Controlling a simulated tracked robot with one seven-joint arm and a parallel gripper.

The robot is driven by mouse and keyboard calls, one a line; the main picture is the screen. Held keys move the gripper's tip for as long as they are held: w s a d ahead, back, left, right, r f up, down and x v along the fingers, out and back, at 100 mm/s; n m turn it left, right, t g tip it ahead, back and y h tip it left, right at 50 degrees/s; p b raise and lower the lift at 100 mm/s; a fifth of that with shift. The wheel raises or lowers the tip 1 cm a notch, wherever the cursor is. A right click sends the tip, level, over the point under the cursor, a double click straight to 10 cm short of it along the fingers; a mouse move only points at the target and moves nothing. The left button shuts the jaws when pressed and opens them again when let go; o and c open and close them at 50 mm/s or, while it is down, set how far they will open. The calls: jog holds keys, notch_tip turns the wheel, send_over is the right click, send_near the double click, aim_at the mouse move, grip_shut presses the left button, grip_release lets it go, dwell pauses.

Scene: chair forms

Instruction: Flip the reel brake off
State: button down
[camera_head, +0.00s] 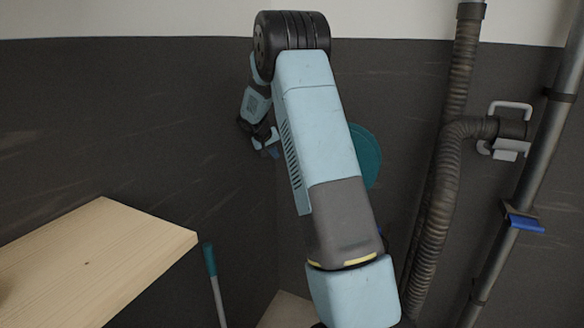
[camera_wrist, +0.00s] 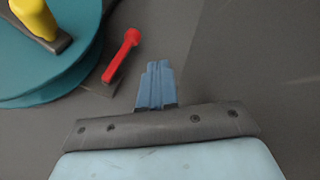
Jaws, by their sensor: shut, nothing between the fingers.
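The teal reel (camera_wrist: 60,80) fills the upper left of the wrist view, with a yellow handle (camera_wrist: 38,18) on a dark crank arm. A red lever (camera_wrist: 122,55), which looks like the reel brake, sits beside the reel's right edge; its knobbed end points up and right. My gripper (camera_wrist: 157,68) is shut and empty, its blue fingertips right of and slightly below the lever, apart from it in the picture. In the head view my gripper (camera_head: 268,147) is near the dark wall. The reel (camera_head: 366,156) shows partly behind my arm there; the lever is hidden.
A wooden tabletop (camera_head: 95,262) juts in at the lower left, with a teal-topped pole (camera_head: 211,262) by its corner. Ribbed hoses (camera_head: 447,180), a white bracket (camera_head: 506,130) and a slanted metal pipe (camera_head: 535,175) with a blue clip stand at the right.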

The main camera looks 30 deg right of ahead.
jog(key=w+d+f, duration=0.3)
jog(key=d+f, duration=0.6)
jog(key=shift+d, duration=0.15)
jog(key=shift+s+d, duration=0.1)
dwell(0.5)
